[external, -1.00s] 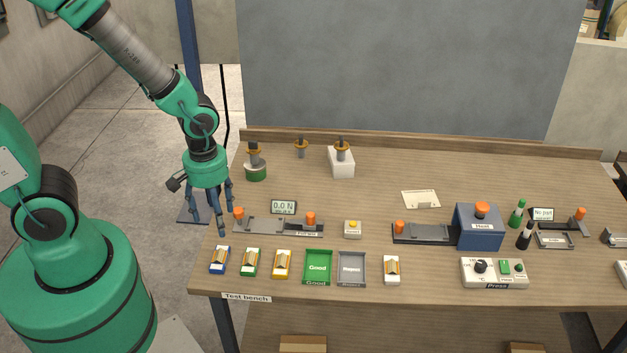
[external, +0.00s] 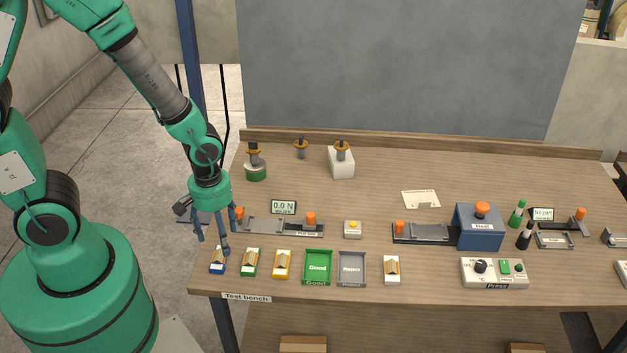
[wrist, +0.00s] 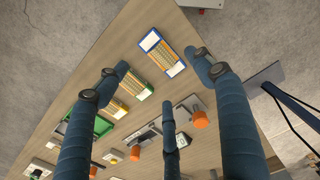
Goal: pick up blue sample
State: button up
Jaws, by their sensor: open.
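The blue sample (external: 217,267) is a small blue-edged holder with tan strips, lying at the left end of the front row on the bench. In the wrist view the blue sample (wrist: 162,53) shows whole, beyond the fingertips and between the left and right fingers. My gripper (external: 216,243) has three dark blue fingers, spread open and empty. It hangs just above and behind the blue sample, with one fingertip close to it in the external view; I cannot tell if they touch. In the wrist view the gripper (wrist: 158,75) has nothing between its fingers.
A green sample (external: 250,262) and a yellow sample (external: 283,264) lie just right of the blue one. Behind them stands a peel fixture with orange knobs (external: 311,218) and a force display (external: 284,207). The green Good tray (external: 318,281) is farther right.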

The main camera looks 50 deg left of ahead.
aim_at(222, 256)
jog(key=shift+f, duration=0.85)
jog(key=shift+s+f+b, duration=0.15)
jog(key=shift+f+b, duration=0.7)
jog(key=shift+f, duration=1.75)
jog(key=shift+c, duration=0.5)
jog(key=c, duration=1.2)
